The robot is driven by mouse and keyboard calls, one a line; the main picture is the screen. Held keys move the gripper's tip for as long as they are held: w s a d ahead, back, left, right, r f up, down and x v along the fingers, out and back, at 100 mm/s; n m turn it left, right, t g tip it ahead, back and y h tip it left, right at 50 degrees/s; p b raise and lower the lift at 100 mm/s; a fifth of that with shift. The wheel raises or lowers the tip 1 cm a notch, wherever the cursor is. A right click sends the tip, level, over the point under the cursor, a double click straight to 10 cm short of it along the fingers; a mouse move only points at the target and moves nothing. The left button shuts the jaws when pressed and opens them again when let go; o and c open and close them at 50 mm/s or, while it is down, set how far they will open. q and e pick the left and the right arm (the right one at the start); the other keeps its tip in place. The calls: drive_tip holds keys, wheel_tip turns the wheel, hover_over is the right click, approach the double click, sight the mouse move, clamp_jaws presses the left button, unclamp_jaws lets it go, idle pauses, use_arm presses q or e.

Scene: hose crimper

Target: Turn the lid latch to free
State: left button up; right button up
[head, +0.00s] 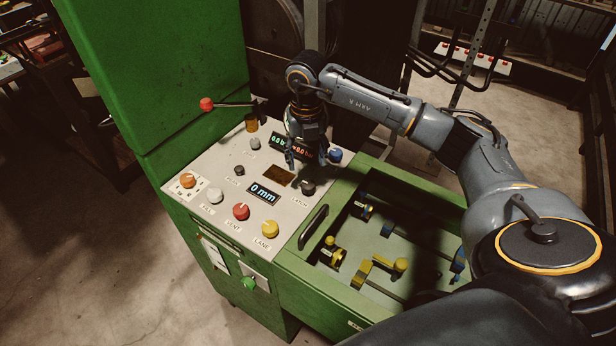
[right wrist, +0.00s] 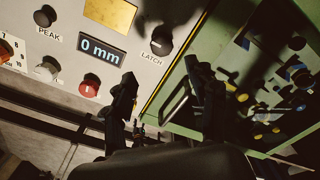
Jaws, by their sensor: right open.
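The latch knob (head: 308,187) is a small black round knob on the grey control panel, just above its LATCH label. In the right wrist view the latch knob (right wrist: 162,39) shows a pale pointer mark. My right gripper (head: 306,160) is open and empty, pointing down over the panel just behind the knob. In the right wrist view its two dark fingers (right wrist: 162,88) are apart, with the knob ahead of the gap and not between them. A green-framed bay (head: 290,256) with a dark handle (head: 313,227) lies right of the panel. My left gripper is out of view.
Close by are a blue button (head: 335,156), a 0 mm display (head: 263,194), a yellow knob (head: 270,229) and a red knob (head: 241,211). A red-tipped lever (head: 207,104) stands at the panel's back left. A tall green cabinet (head: 150,70) rises behind it.

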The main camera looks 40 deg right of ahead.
drive_tip(key=p, duration=0.1)
hover_over(308, 184)
wheel_tip(308, 184, down, 4)
drive_tip(key=shift+s+f, duration=0.1)
wheel_tip(308, 184, down, 4)
drive_tip(key=shift+r+p, duration=0.15)
drive_tip(key=shift+p, duration=0.35)
drive_tip(key=shift+f, duration=0.6)
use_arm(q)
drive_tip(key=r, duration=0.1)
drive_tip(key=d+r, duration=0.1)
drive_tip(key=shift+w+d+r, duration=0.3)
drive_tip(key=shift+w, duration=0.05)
use_arm(e)
drive_tip(key=c, duration=1.2)
